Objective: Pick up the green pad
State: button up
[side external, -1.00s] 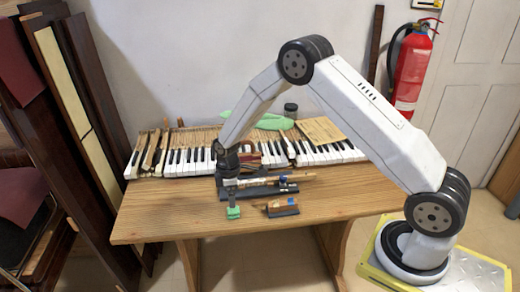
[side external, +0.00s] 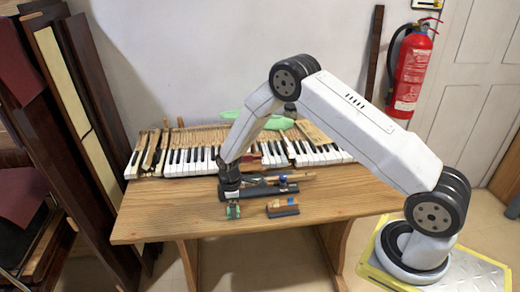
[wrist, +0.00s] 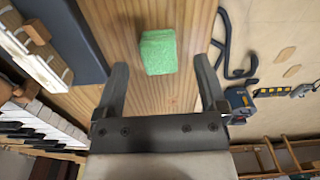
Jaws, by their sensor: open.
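The green pad (side external: 233,212) lies on the wooden table near its front edge, left of centre. It also shows in the wrist view (wrist: 158,51) as a light green block on the wood. My gripper (wrist: 160,70) is open and empty, its dark fingers left and right of the pad's line, with the pad at or just beyond the fingertips. In the side external view my gripper (side external: 232,204) is low over the pad and partly hides it. I cannot tell whether the fingers touch it.
A dark bar (side external: 262,191) lies behind, in front of the piano keys (side external: 190,161). The table (side external: 165,222) is clear to the left and front.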

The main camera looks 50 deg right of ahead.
jog(key=shift+f, duration=1.25)
grip_shut()
jog(key=shift+r, duration=0.15)
jog(key=shift+r, duration=0.4)
jog(key=s+r, duration=1.2)
jog(key=s, duration=0.2)
jog(key=shift+a, duration=0.35)
